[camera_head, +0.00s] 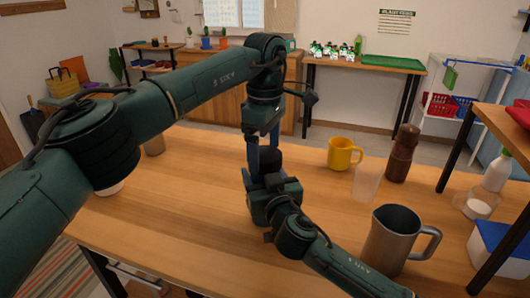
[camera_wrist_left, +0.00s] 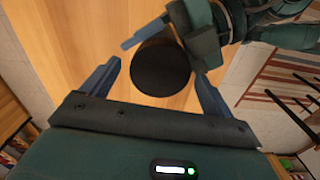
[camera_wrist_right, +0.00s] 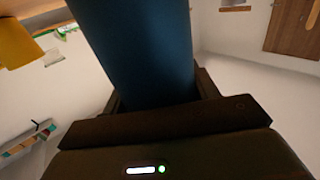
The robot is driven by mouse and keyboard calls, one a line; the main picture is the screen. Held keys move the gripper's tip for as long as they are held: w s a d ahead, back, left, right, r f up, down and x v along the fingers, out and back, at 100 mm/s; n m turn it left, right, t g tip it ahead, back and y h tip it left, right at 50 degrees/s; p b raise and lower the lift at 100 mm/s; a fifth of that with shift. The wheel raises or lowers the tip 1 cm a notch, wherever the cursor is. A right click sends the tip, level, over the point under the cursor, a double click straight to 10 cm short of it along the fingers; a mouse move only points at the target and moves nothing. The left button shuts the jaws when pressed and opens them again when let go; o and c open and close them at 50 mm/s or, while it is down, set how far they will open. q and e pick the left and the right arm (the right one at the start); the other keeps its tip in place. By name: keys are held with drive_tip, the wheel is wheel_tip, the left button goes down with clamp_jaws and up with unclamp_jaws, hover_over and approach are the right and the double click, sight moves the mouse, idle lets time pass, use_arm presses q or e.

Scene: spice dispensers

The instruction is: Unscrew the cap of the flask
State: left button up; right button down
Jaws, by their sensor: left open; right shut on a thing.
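The flask has a dark blue body (camera_wrist_right: 145,50) that fills the middle of the right wrist view. Its black round cap (camera_wrist_left: 160,67) faces the left wrist camera and also shows in the head view (camera_head: 268,158). My right gripper (camera_head: 268,190) is shut on the flask body, which is mostly hidden in the head view. My left gripper (camera_head: 264,150) points down over the cap from above. It is open, with one finger on each side of the cap and gaps visible in the left wrist view. I cannot tell how far down the fingers reach.
A yellow mug (camera_head: 341,154), a clear cup (camera_head: 366,183), a brown grinder (camera_head: 402,155) and a metal pitcher (camera_head: 389,240) stand on the wooden table (camera_head: 200,200) to the right. A white bottle (camera_head: 496,172) is at the far right. The table left of the grippers is mostly clear.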

use_arm(q)
wheel_tip(320, 180, up, 3)
drive_tip(key=shift+r, duration=0.1)
drive_tip(key=shift+c, duration=0.5)
wheel_tip(320, 180, up, 2)
drive_tip(key=shift+r+m, duration=0.1)
drive_tip(key=shift+m, duration=1)
drive_tip(key=shift+r+m, duration=0.35)
drive_tip(key=shift+m, duration=0.15)
wheel_tip(320, 180, down, 8)
drive_tip(key=shift+r, duration=0.2)
drive_tip(key=c, duration=1)
drive_tip(key=n, duration=0.3)
